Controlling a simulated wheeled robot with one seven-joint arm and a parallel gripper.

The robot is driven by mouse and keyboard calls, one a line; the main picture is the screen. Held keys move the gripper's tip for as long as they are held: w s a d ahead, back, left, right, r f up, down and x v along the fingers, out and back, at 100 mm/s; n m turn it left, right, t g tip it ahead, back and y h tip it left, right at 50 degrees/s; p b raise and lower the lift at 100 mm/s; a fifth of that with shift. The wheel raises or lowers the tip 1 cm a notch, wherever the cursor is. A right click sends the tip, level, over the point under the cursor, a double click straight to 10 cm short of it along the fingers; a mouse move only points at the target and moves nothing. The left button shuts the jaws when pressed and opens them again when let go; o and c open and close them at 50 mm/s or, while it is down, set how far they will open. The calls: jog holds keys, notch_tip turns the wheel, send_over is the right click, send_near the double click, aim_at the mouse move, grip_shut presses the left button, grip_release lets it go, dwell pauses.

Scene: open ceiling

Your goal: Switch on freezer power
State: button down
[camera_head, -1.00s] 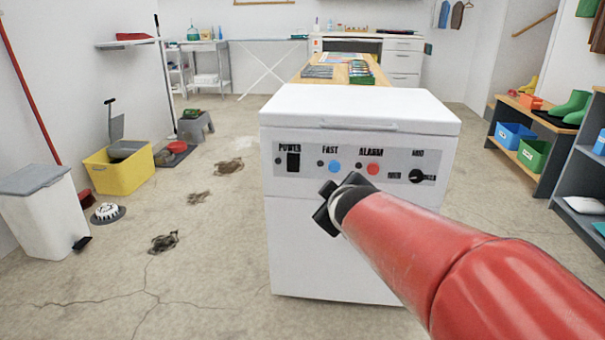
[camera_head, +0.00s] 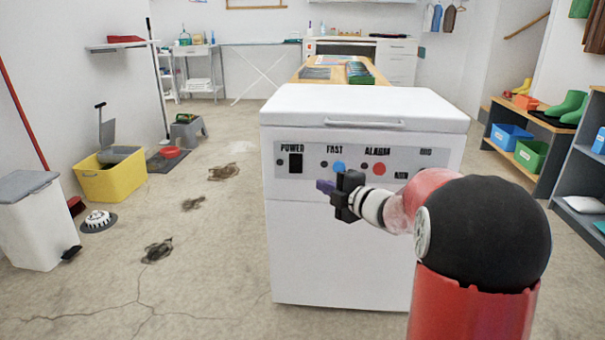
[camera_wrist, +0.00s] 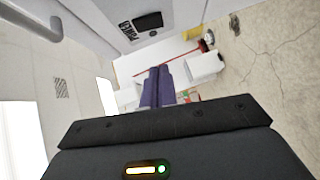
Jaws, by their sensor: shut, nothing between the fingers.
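The white chest freezer (camera_head: 330,240) stands in the middle of the head view, lid closed. Its control panel has a black POWER rocker switch (camera_head: 296,163) at the left, a blue FAST button (camera_head: 339,167) and a red ALARM button (camera_head: 379,168). My gripper (camera_head: 325,187) is in front of the panel, to the right of and a little below the power switch, pointing left. In the wrist view its purple fingers (camera_wrist: 158,85) are together and empty. The power switch (camera_wrist: 148,21) shows there at the top, apart from the fingers. My arm hides the dial at the panel's right.
A yellow bin (camera_head: 112,178) and a white trash bin (camera_head: 38,225) stand at the left. Dark stains (camera_head: 157,250) mark the floor. Shelves with boxes (camera_head: 510,136) stand at the right. The floor left of the freezer is mostly clear.

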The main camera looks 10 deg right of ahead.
send_near(293, 170)
jog(key=w+a, duration=0.1)
jog(key=a, duration=0.3)
jog(key=w, duration=0.3)
jog(key=shift+w+d+f, duration=0.15)
jog(key=shift+d+f, duration=0.05)
jog(key=shift+d, duration=0.2)
jog(key=shift+w+d, duration=0.1)
jog(key=shift+w, duration=0.3)
jog(key=shift+f, duration=0.15)
